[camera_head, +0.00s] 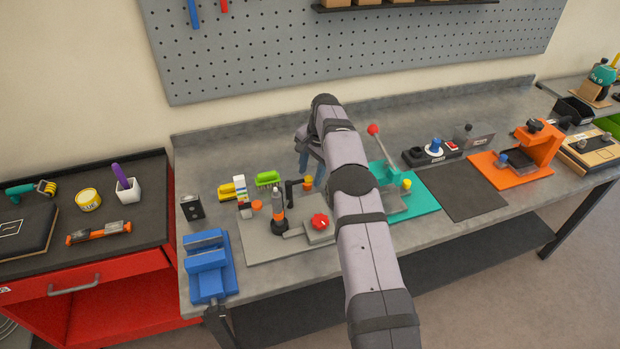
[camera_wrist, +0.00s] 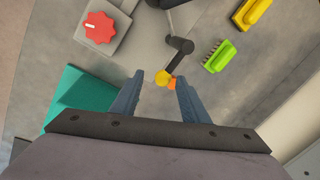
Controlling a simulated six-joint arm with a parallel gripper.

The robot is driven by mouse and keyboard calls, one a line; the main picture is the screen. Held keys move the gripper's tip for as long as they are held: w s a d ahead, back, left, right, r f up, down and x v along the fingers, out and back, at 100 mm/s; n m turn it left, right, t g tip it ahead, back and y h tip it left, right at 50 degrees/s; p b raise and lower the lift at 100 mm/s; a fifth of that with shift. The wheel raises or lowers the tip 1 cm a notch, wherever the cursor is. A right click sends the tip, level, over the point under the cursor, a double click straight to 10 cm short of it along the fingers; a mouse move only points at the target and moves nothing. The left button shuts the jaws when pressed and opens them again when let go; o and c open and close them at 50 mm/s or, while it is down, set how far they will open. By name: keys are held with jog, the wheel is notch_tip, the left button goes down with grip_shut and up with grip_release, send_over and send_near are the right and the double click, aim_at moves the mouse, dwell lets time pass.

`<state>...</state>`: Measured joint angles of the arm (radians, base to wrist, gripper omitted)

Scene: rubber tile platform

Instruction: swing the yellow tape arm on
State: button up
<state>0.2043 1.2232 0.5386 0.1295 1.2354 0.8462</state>
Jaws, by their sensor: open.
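A slim black arm (camera_wrist: 180,56) shows in the wrist view, with a black round joint and a yellow end (camera_wrist: 161,77). I take this for the yellow tape arm. A small orange piece (camera_wrist: 172,85) sits beside the yellow end. My gripper (camera_wrist: 159,76) is open, and the yellow end shows between its fingertips. I cannot tell whether either finger touches it. In the head view my gripper (camera_head: 311,176) is over the back of the grey plate (camera_head: 262,242), partly hidden by my arm. A black upright piece (camera_head: 290,193) stands just left of it.
A box with a red knob (camera_head: 320,221) and a black-based bottle-like tool (camera_head: 279,212) stand close in front. Green (camera_head: 267,178) and yellow (camera_head: 227,190) brushes lie behind to the left. A teal plate (camera_head: 424,192) with a red-tipped lever stands right. A blue vise (camera_head: 208,262) is front left.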

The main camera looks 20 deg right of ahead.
jog(key=r, duration=0.3)
jog(key=s+r+b, duration=0.1)
jog(key=r, duration=0.1)
jog(key=shift+d, duration=0.25)
jog(key=shift+a, duration=0.1)
jog(key=s+a+r+n+g, duration=0.1)
jog(key=s+a+n, duration=0.2)
jog(key=s, duration=0.5)
jog(key=s+a+r+n, duration=0.2)
jog(key=s+a+n, duration=0.15)
jog(key=s, duration=0.35)
jog(key=s+a+f+n, duration=0.1)
jog(key=s+f+n, duration=0.1)
jog(key=s, duration=1)
jog(key=s+a+f+n+g+h, duration=0.1)
jog(key=s+a+f+n, duration=0.1)
jog(key=s, duration=1)
jog(key=shift+s+a+f+n, duration=0.3)
jog(key=shift+f+n, duration=0.35)
jog(key=shift+n, duration=0.3)
